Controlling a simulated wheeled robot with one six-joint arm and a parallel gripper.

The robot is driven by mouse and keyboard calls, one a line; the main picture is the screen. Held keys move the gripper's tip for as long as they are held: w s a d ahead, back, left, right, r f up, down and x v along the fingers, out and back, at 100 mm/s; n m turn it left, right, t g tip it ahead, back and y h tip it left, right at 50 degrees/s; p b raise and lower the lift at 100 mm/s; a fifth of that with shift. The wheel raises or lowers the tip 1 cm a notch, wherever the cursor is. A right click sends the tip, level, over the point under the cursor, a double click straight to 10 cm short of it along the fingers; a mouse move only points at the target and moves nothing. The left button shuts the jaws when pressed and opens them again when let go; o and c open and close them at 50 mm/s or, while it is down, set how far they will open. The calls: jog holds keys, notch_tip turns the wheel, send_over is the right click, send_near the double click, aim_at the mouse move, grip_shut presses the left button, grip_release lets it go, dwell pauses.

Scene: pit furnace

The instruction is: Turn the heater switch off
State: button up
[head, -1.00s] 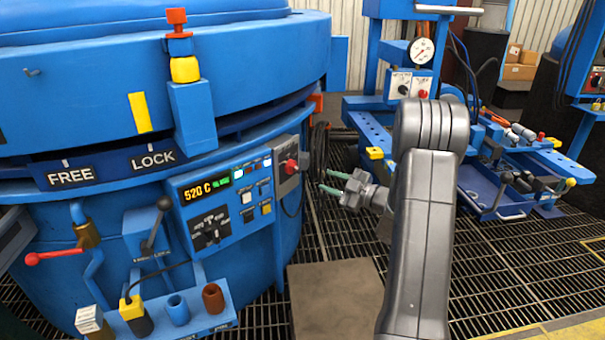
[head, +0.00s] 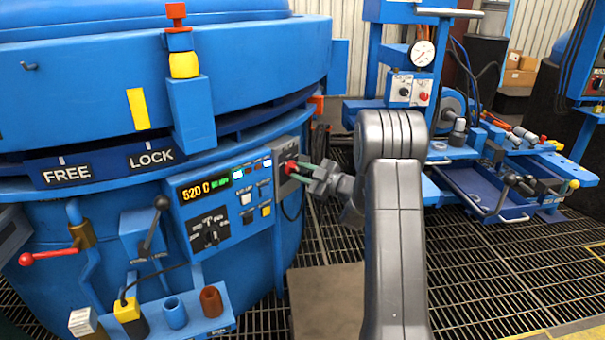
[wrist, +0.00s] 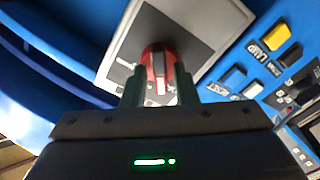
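In the wrist view the knob (wrist: 157,62) shows just beyond and between my two green fingertips. My gripper (head: 303,172) is at the knob, coming from the right. In the wrist view my gripper (wrist: 159,88) has its fingers apart, one on each side of the knob's lower part. I cannot see clear contact with the knob. The pale bar points roughly along the fingers.
The control panel (head: 222,207) has a display reading 520 C, several buttons and dark levers left of the switch. A yellow LAMP button (wrist: 276,37) and white RESET button (wrist: 234,77) lie right of the knob. A blue workbench (head: 470,190) stands right of my arm.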

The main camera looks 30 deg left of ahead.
grip_shut()
jog(key=shift+f+n+b, duration=0.25)
jog(key=shift+n+b, duration=0.15)
jog(key=shift+b, duration=0.3)
jog(key=shift+r+n+b, duration=0.2)
jog(key=shift+n+b, duration=0.45)
jog(key=shift+n, duration=0.25)
jog(key=shift+o, duration=1.3)
grip_release()
jog(key=shift+d, duration=0.15)
jog(key=d+p, duration=0.3)
jog(key=d, duration=1)
jog(key=shift+s+d+p, duration=0.3)
jog(key=shift+s, duration=0.05)
jog(key=shift+a, duration=0.1)
